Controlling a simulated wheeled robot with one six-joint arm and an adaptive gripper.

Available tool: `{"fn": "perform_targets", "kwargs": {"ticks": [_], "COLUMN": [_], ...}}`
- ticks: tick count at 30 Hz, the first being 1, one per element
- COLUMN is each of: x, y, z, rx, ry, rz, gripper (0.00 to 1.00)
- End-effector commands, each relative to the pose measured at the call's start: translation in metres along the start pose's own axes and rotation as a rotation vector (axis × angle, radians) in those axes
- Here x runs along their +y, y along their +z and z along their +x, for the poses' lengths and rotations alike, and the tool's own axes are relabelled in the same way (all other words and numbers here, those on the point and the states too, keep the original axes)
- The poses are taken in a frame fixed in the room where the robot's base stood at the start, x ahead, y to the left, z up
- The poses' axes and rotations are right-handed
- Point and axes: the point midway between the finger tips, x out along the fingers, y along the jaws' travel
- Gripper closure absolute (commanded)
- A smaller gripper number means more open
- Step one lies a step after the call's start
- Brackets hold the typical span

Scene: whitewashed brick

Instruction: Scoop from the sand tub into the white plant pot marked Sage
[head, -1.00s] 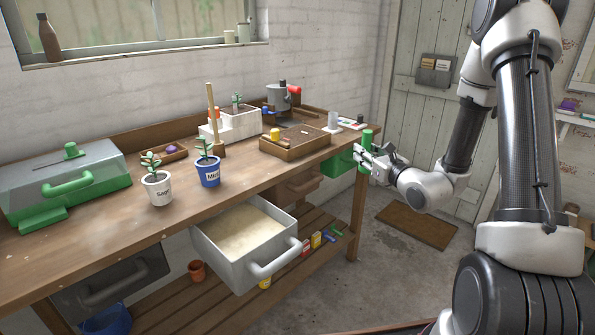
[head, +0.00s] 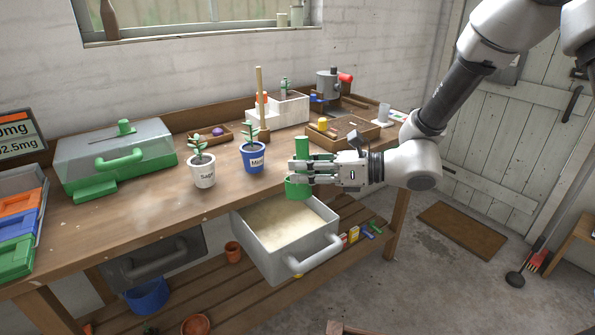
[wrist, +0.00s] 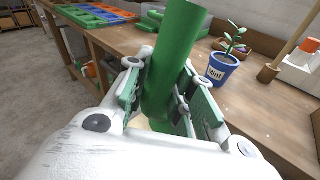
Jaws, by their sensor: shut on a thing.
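My gripper (head: 298,172) is shut on the upright handle of a green scoop (head: 302,147). The handle also fills the middle of the wrist view (wrist: 178,55). The scoop's cup (head: 297,188) hangs below the fingers, over the back right part of the sand tub. Its inside cannot be seen. The grey sand tub (head: 290,264) juts out below the bench front, with pale sand in it. The white pot marked Sage (head: 203,173) stands upright on the bench, left of my gripper, and holds a small plant.
A blue pot marked Mint (head: 254,157) stands between the Sage pot and my gripper; it also shows in the wrist view (wrist: 222,69). A wooden stick (head: 260,95) rises behind it. A green-and-grey box (head: 118,160) stands left. Bench space in front of the Sage pot is clear.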

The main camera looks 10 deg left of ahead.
Motion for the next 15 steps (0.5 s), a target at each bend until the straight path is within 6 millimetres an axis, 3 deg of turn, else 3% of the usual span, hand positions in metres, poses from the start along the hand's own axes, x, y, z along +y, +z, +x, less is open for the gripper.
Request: {"fn": "perform_targets", "kwargs": {"ticks": [4,15], "x": [0.015,0.009], "y": [-0.002,-0.033], "z": [0.011,0.016], "rx": [0.015,0.015], "ry": [0.045,0.046], "rz": [0.002,0.006], "gripper": [1.0,1.0]}}
